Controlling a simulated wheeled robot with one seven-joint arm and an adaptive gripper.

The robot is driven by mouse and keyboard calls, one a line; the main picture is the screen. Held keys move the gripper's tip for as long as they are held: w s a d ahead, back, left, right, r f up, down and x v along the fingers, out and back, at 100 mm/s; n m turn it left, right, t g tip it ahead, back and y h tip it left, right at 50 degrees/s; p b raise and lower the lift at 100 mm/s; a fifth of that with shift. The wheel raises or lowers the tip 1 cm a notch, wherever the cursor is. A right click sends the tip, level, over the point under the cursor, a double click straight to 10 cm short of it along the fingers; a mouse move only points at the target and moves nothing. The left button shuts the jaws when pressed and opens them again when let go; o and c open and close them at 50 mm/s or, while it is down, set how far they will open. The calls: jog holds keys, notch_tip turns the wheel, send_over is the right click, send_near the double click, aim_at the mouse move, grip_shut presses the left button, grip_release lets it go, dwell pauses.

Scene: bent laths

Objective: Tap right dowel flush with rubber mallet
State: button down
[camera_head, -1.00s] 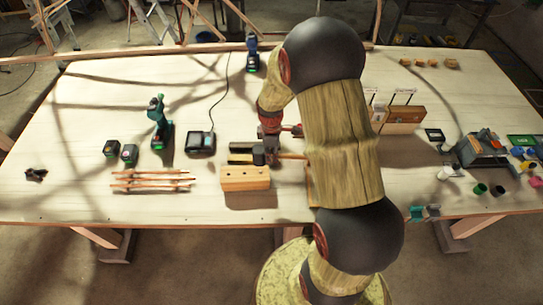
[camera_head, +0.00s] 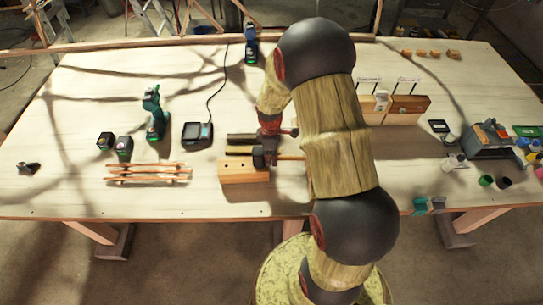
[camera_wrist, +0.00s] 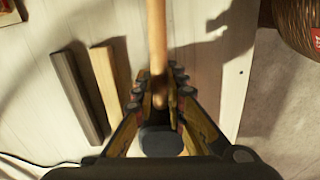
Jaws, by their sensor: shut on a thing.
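My gripper (camera_head: 270,140) is shut on the wooden handle of the rubber mallet. In the wrist view, my gripper's fingers (camera_wrist: 160,100) close around the handle (camera_wrist: 157,40), with the dark mallet head (camera_wrist: 160,140) just below them. In the head view, the black mallet head (camera_head: 259,157) is over the right end of the pale wooden block (camera_head: 238,174), and the handle points right. I cannot tell whether the head touches the block. The right dowel is not visible; the mallet head covers that end.
A dark bar (camera_wrist: 75,95) and a pale bar (camera_wrist: 108,85) lie beside my gripper. Thin laths (camera_head: 148,173), a green drill (camera_head: 154,115) and a charger (camera_head: 197,133) are to the left. A block with clamps (camera_head: 405,108) stands right of my arm.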

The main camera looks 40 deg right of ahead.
jog(key=shift+r+p, duration=1.9)
jog(key=shift+r, duration=0.45)
jog(key=shift+r+p, duration=1.3)
jog(key=shift+r, duration=0.85)
jog(key=shift+f, duration=0.1)
